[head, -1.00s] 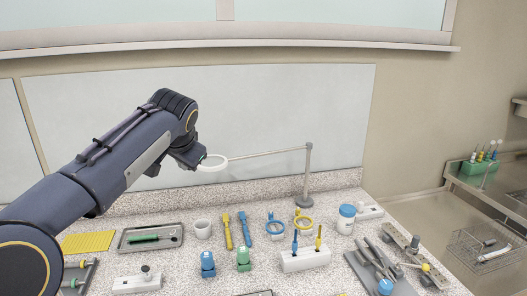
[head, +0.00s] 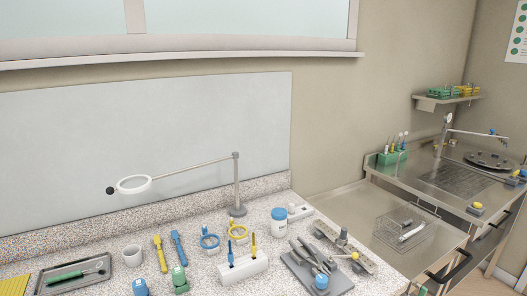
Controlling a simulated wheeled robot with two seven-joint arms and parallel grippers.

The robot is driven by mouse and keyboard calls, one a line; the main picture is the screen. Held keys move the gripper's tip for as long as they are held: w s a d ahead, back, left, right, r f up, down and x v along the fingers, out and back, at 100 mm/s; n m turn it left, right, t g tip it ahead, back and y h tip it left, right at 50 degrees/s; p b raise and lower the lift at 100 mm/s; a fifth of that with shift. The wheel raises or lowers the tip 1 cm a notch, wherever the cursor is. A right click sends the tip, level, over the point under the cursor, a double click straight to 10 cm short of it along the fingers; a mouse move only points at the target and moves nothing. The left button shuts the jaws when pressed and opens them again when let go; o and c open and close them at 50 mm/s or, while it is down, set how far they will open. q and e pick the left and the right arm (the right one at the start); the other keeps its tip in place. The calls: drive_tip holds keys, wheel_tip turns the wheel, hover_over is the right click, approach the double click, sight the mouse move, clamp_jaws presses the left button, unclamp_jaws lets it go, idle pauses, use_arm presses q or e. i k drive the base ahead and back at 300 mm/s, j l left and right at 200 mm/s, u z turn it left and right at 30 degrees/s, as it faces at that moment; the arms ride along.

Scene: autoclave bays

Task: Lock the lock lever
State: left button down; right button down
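I cannot pick out a lock lever for certain in the head view. A small yellow knob (head: 355,255) sits by a metal strip with fittings (head: 330,236) at the right end of the speckled counter. Another yellow-topped fitting (head: 477,207) sits on the steel unit at the right. Whether either belongs to a lock lever is too small to tell. Neither of my grippers is in the head view.
Black bar handles (head: 455,264) front the steel units.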

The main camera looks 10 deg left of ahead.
sight(355, 256)
drive_tip(key=k+j+u, duration=0.1)
drive_tip(key=u, duration=1.05)
drive_tip(key=z, duration=1.65)
drive_tip(key=i+l+u, duration=0.45)
drive_tip(key=i+l, duration=0.2)
drive_tip(key=l, duration=0.3)
